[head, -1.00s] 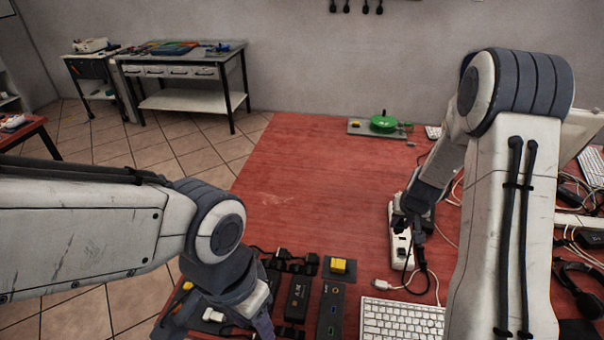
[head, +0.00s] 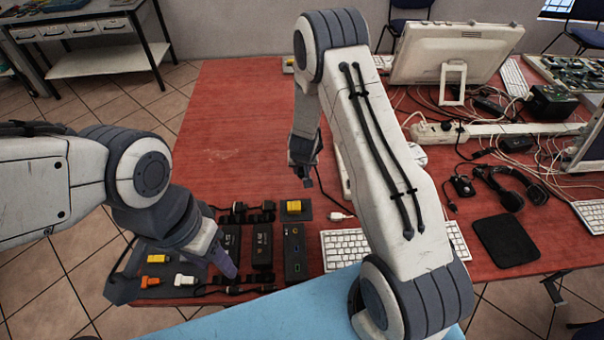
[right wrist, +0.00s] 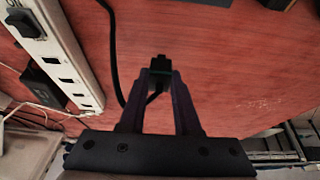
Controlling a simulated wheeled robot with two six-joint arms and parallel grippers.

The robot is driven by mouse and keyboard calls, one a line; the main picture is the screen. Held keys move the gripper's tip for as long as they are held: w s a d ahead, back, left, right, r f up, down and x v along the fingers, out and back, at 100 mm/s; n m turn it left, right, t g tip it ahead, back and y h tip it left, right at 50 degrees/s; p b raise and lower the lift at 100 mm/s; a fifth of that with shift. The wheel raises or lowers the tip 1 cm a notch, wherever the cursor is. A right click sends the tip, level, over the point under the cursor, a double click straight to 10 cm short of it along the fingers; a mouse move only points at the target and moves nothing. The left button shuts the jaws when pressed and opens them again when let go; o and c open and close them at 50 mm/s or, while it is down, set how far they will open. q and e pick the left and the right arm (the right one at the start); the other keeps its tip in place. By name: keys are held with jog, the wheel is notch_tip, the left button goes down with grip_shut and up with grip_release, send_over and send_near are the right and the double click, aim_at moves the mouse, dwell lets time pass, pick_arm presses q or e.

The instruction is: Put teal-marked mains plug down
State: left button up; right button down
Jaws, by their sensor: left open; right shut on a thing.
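The mains plug (right wrist: 158,70) is small and black, with a faint teal-green band, in the right wrist view. My right gripper (right wrist: 158,78) is shut on it, and its black cable curves off between the fingers. In the head view my right gripper (head: 304,176) is over the red table, left of the white power strip; the plug is too small and dark there to make out clearly. I cannot tell whether the plug touches the table. My left gripper (head: 174,278) is open and empty, its fingers spread over a dark tray at the table's front left.
The power strip (right wrist: 62,52) lies close by, with a black plug in it. Yellow, orange and white connectors (head: 158,258), black adapters (head: 262,246) and a keyboard (head: 345,248) line the front. A monitor (head: 455,55) and cables fill the right. The table's middle left (head: 230,130) is clear.

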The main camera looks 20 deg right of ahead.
aim_at(302, 174)
pick_arm(q)
jog(key=shift+f, duration=0.45)
pick_arm(e)
jog(key=shift+f, duration=1.4)
jog(key=shift+f+b, duration=0.2)
jog(key=shift+b, duration=0.1)
jog(key=c, duration=0.6)
grip_release()
pick_arm(q)
jog(key=shift+f, duration=0.1)
pick_arm(e)
jog(key=shift+r, duration=0.15)
